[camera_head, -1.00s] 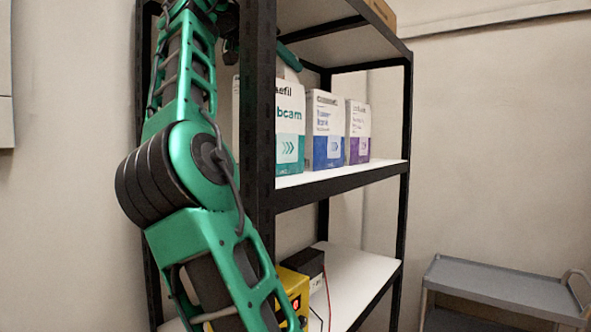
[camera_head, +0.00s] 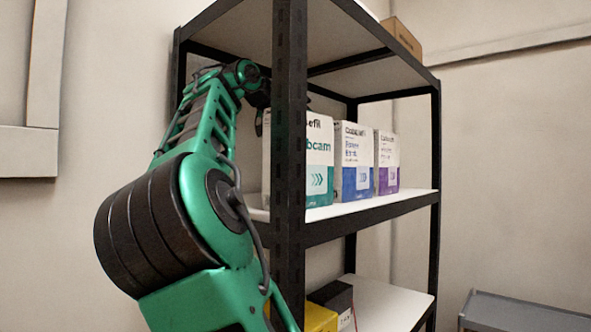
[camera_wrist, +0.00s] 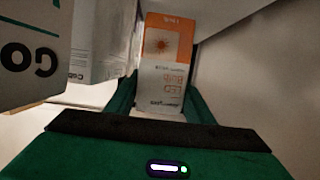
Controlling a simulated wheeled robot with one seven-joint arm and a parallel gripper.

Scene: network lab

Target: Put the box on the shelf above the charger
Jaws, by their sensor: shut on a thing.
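An orange and white box (camera_wrist: 166,62), printed "LED Bulb", is between the green fingers of my gripper (camera_wrist: 160,103) in the wrist view. My gripper is shut on it. In the head view my arm reaches behind the black front post at the middle shelf (camera_head: 372,211), and the gripper and held box are hidden there. The yellow charger (camera_head: 320,319) is on the lower shelf, cut by the bottom edge, with a black unit (camera_head: 336,299) beside it.
White boxes with teal (camera_head: 320,180), blue (camera_head: 356,182) and purple (camera_head: 389,178) panels stand in a row on the middle shelf. The black post (camera_head: 290,150) is close to my arm. A cardboard box (camera_head: 402,38) sits on top. A grey trolley (camera_head: 525,312) is at right.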

